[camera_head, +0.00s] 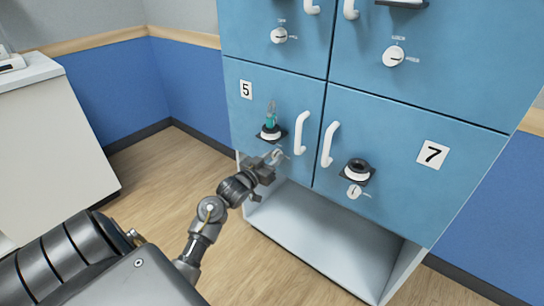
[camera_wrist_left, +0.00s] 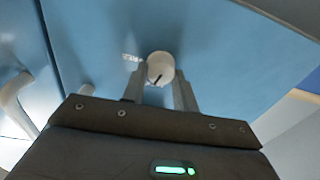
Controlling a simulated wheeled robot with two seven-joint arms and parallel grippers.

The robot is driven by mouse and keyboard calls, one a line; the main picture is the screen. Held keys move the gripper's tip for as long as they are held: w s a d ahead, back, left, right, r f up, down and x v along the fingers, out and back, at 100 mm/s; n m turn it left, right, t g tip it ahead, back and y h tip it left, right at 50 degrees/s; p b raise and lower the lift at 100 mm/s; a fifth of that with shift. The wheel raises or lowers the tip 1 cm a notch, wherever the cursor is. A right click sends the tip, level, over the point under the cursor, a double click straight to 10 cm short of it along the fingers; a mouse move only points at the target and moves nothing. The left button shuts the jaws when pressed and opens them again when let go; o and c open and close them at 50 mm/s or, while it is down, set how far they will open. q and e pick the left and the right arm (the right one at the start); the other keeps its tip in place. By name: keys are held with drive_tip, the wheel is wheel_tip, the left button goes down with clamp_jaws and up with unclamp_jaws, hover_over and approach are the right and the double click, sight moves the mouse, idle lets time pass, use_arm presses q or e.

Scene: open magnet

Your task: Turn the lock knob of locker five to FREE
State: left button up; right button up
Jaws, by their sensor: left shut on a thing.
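Locker five (camera_head: 246,110) is a blue door with a "5" label and a white handle (camera_head: 301,133). Its white round lock knob (camera_head: 278,155) sits low on the door, partly hidden by my left gripper (camera_head: 271,161). In the left wrist view the knob (camera_wrist_left: 160,66) lies between the tips of my left gripper (camera_wrist_left: 160,84), which is shut on it. Small white lettering (camera_wrist_left: 131,57) is beside the knob, too blurred to read. My right gripper is not in view.
An open bay (camera_head: 315,225) lies below. A white cabinet (camera_head: 60,150) stands at left.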

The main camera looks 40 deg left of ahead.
use_arm(q)
drive_tip(key=m+p, duration=0.1)
drive_tip(key=m, duration=0.2)
drive_tip(key=m+p, duration=0.1)
drive_tip(key=m, duration=0.2)
drive_tip(key=shift+m, duration=0.4)
drive_tip(key=m+p, duration=0.1)
drive_tip(key=m, duration=0.3)
drive_tip(key=shift+d+f+m+h, duration=0.1)
drive_tip(key=shift+m+h, duration=0.2)
drive_tip(key=m, duration=0.3)
drive_tip(key=shift+p, duration=0.4)
drive_tip(key=shift+m, duration=0.5)
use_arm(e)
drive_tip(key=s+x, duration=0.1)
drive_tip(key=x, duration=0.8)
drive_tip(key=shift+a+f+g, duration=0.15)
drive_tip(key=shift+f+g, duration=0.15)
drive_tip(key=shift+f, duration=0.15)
use_arm(q)
drive_tip(key=shift+f, duration=0.1)
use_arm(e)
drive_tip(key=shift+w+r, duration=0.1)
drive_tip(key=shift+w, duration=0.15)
